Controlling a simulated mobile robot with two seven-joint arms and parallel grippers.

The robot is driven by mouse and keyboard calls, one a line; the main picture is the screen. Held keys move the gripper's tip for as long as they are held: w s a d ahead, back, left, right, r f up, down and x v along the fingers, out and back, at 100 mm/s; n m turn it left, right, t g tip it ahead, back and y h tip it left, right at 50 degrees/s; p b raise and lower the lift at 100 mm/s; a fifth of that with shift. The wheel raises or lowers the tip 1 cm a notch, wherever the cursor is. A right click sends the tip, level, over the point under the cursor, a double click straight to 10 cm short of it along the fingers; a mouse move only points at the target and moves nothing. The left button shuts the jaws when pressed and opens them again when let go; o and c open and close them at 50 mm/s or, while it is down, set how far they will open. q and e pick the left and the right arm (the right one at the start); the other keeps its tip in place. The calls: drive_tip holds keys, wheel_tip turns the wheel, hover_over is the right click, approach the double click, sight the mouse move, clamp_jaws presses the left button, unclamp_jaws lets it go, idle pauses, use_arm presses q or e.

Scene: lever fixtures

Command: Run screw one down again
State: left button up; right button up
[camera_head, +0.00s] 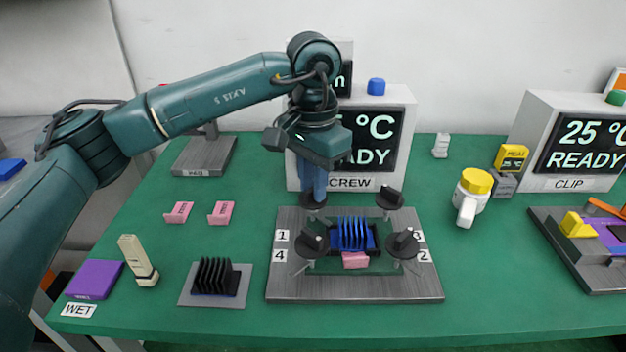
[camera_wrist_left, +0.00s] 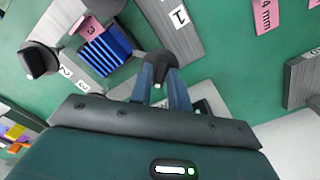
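The screw fixture (camera_head: 354,288) is a grey plate with several black knobs and labels 1 to 4. A blue finned heat sink (camera_head: 354,234) sits in its middle; it also shows in the left wrist view (camera_wrist_left: 104,50). My left gripper (camera_head: 313,196) points down at the back-left knob (camera_head: 312,203), on the label 1 side. In the left wrist view the fingers (camera_wrist_left: 162,82) stand on both sides of this black knob (camera_wrist_left: 158,64) and appear closed on it, partly hiding it. My right gripper is not in view.
The SCREW display box (camera_head: 398,100), partly behind my arm, reads READY. Pink pads (camera_head: 221,212), a black heat sink (camera_head: 215,276) and a purple WET pad (camera_head: 94,280) lie left. A yellow-lidded white jar (camera_head: 470,195) and the CLIP fixture (camera_head: 575,265) are right.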

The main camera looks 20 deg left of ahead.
use_arm(q)
drive_tip(key=shift+o, duration=1.4)
wheel_tip(320, 180, up, 13)
drive_tip(key=p, duration=0.1)
drive_tip(key=shift+p, duration=0.4)
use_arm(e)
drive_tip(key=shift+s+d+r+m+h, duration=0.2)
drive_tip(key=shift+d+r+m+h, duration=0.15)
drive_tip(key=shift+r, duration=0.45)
use_arm(q)
drive_tip(key=shift+r, duration=0.1)
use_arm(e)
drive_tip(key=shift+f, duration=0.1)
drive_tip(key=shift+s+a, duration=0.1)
